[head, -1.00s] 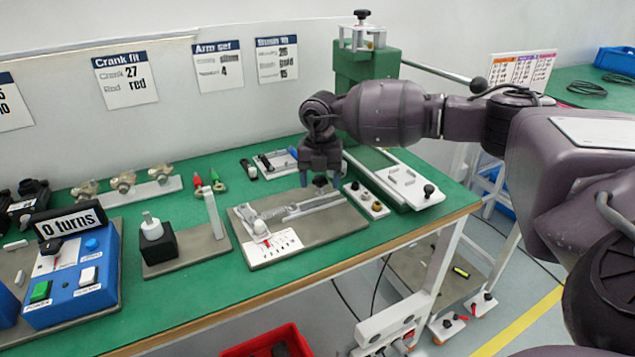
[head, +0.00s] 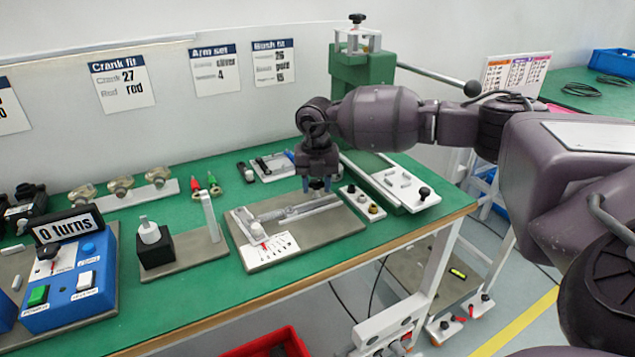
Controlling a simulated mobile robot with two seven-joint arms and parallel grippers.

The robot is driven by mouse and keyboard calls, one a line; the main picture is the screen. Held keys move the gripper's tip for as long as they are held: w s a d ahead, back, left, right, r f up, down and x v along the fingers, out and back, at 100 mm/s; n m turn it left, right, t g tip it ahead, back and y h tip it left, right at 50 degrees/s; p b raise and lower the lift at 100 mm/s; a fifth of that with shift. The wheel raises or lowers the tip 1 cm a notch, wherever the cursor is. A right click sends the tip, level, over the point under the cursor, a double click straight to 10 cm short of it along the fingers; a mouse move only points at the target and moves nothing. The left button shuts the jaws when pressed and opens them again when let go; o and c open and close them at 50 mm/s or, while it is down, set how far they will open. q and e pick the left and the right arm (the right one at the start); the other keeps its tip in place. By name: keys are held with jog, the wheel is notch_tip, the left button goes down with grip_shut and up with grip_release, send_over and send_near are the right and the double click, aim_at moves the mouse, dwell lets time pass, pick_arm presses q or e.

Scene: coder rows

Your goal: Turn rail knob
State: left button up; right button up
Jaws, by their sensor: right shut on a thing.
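A grey base plate (head: 345,222) on the green bench carries a silver rail (head: 300,211) and a white scale card (head: 270,248) with a white-tipped slider piece (head: 257,230) at its left end. My right gripper (head: 316,188) points straight down at the far right end of the rail. Its fingers are shut on the rail knob there, and they and the hand hide most of the knob. My left gripper is not in view.
A white block with several small knobs (head: 362,203) stands close to the right of the plate. A post on a grey base (head: 209,217) stands to the left. A green lever press (head: 362,70) rises behind my arm.

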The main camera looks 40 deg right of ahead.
aim_at(317, 181)
jog(key=n+p, duration=0.1)
jog(key=n, duration=0.2)
jog(key=shift+r, duration=0.1)
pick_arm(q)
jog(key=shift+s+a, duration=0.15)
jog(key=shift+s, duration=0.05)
pick_arm(e)
jog(key=shift+n, duration=0.7)
jog(key=o, duration=0.9)
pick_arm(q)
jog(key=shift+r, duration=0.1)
pick_arm(e)
jog(key=shift+r, duration=0.15)
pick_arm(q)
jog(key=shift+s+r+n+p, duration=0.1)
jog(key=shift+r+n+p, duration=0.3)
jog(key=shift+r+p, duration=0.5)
pick_arm(e)
notch_tip(317, 181, up, 10)
jog(key=shift+r, duration=0.1)
